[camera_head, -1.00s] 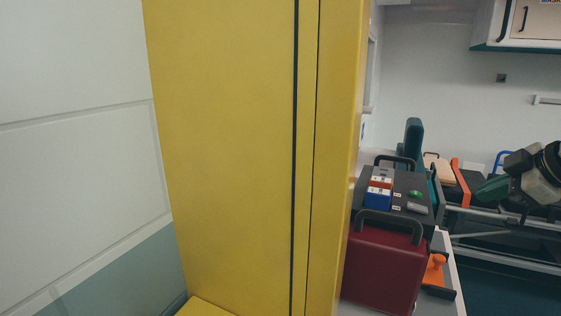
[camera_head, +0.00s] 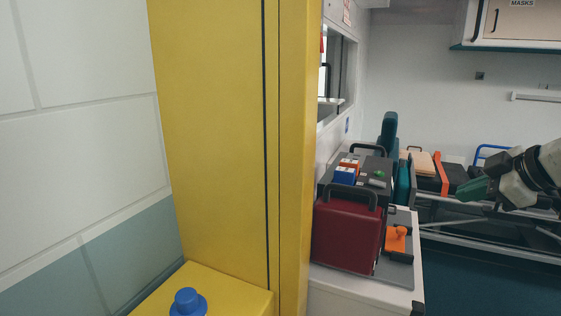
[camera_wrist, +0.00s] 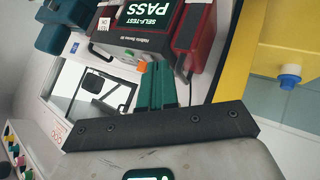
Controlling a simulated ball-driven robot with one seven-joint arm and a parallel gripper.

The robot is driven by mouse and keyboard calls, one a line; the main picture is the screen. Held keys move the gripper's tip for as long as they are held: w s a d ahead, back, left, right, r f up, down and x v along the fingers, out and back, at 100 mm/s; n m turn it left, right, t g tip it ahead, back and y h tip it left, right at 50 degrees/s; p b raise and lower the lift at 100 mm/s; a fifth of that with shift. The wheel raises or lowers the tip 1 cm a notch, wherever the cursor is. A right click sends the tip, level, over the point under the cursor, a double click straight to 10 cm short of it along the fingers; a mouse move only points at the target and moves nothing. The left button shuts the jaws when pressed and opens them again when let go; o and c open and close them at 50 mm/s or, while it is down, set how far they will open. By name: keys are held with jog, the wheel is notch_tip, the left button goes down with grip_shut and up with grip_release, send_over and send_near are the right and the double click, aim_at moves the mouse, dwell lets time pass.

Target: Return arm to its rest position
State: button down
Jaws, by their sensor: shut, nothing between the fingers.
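My gripper (camera_head: 473,190) shows at the right of the head view, its green fingers pointing left and a little down, with the pale wrist behind it. It is shut and empty, held in the air in front of the stretcher. In the wrist view the green fingers (camera_wrist: 157,88) lie together, pointing up the picture. Beyond them are a dark device with a lit screen (camera_wrist: 140,15) reading "SELF-TEST PASS" and a red case (camera_wrist: 192,40). I cannot see contact between the fingers and either one.
A tall yellow column (camera_head: 215,150) fills the middle left of the head view, with a yellow ledge and blue knob (camera_head: 187,302) below. A white counter (camera_head: 360,297) carries a red case (camera_head: 346,236) and an orange-handled item (camera_head: 397,242). A stretcher (camera_head: 470,222) stands behind. Dark floor is clear at lower right.

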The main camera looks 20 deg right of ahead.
jog(key=w+a+f+m+t+y, duration=0.1)
jog(key=w+a+f+y, duration=0.1)
jog(key=w+a+f, duration=0.3)
jog(key=s+a+f+m+g+y, duration=0.1)
jog(key=s+a+f+m, duration=0.15)
jog(key=a+f, duration=0.75)
jog(key=s+a+f+m+g, duration=0.1)
jog(key=a+f+m+g, duration=0.15)
jog(key=a+f, duration=0.7)
jog(key=s+a+f+m+g, duration=0.1)
jog(key=s+a+f+g, duration=0.2)
jog(key=s+f, duration=0.85)
jog(key=s+d+f+g+h, duration=0.1)
jog(key=s+f+g+h, duration=0.1)
jog(key=s+f, duration=0.5)
jog(key=s+g, duration=0.1)
jog(key=s, duration=0.4)
jog(key=shift+d+f+m+h, duration=0.3)
jog(key=shift+d+f, duration=0.05)
